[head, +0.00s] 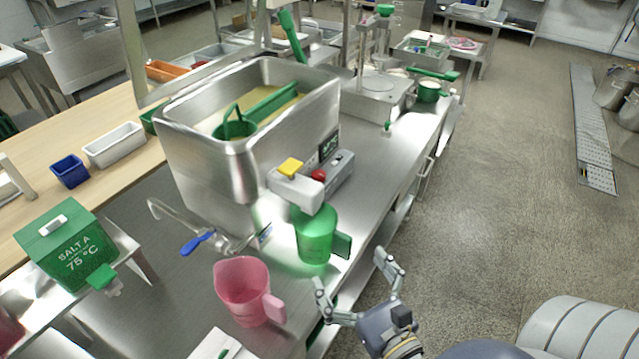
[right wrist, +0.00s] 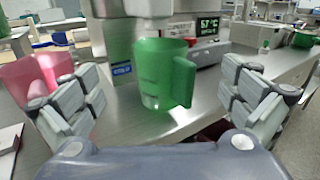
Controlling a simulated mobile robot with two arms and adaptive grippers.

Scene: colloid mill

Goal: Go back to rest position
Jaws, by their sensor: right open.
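My right gripper (head: 352,283) is open and empty, beside the front edge of the steel counter in the head view. In the right wrist view its fingers (right wrist: 158,100) are spread wide, with a green jug (right wrist: 165,75) beyond them on the counter. In the head view the green jug (head: 316,236) stands upright below the mill's outlet, apart from the fingers. A pink jug (head: 243,291) stands to its left, and it also shows behind the left finger in the right wrist view (right wrist: 35,77). My left gripper is not in view.
The steel mill tank (head: 215,150) with its control box (head: 340,170) stands on the counter (head: 190,290). A blue-handled tap (head: 197,242) sticks out at its lower left. A green box (head: 70,245) is at the left.

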